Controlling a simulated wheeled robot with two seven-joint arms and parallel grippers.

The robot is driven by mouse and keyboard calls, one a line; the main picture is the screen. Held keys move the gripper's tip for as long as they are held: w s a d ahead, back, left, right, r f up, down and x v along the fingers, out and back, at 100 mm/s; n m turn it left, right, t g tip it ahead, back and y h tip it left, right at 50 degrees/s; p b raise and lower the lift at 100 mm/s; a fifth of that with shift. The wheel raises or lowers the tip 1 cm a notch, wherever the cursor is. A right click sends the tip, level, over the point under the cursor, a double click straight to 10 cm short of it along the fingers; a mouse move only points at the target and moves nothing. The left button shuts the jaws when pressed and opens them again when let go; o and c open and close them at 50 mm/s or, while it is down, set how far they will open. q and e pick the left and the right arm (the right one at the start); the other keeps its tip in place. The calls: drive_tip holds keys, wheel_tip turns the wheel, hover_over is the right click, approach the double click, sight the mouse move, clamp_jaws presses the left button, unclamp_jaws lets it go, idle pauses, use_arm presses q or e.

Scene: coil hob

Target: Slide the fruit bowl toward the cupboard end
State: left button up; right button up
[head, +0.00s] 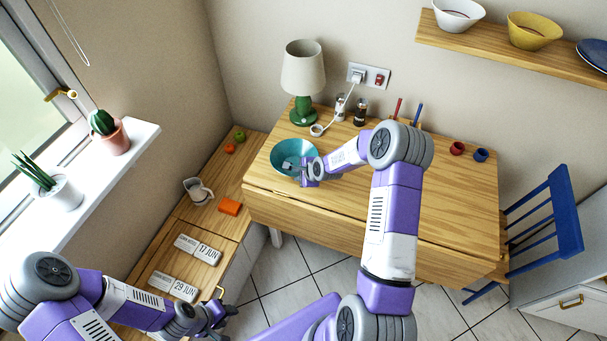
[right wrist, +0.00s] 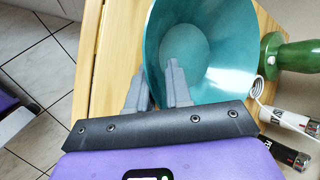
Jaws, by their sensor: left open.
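The teal fruit bowl (head: 283,148) stands on the wooden table (head: 450,200), near its left end. It shows large in the right wrist view (right wrist: 215,50), and no fruit is seen in it. My right gripper (head: 306,172) is at the bowl's near right rim. In the right wrist view its fingers (right wrist: 157,78) stand apart, one inside the bowl and one outside, with the rim between them; firm contact is not clear. My left gripper (head: 218,318) is open and empty at the lower left, over the floor by the low cupboard (head: 215,235).
A green lamp (head: 303,110) with its cord stands just behind the bowl. Two jars, cups and a pen holder line the table's back. On the cupboard are small fruits, a jug (head: 198,190), an orange block (head: 230,206) and calendar signs. A blue chair (head: 545,230) is right.

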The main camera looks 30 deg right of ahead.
drive_tip(key=shift+w+f, duration=0.25)
drive_tip(key=shift+f, duration=0.05)
drive_tip(key=shift+c, duration=0.3)
clamp_jaws()
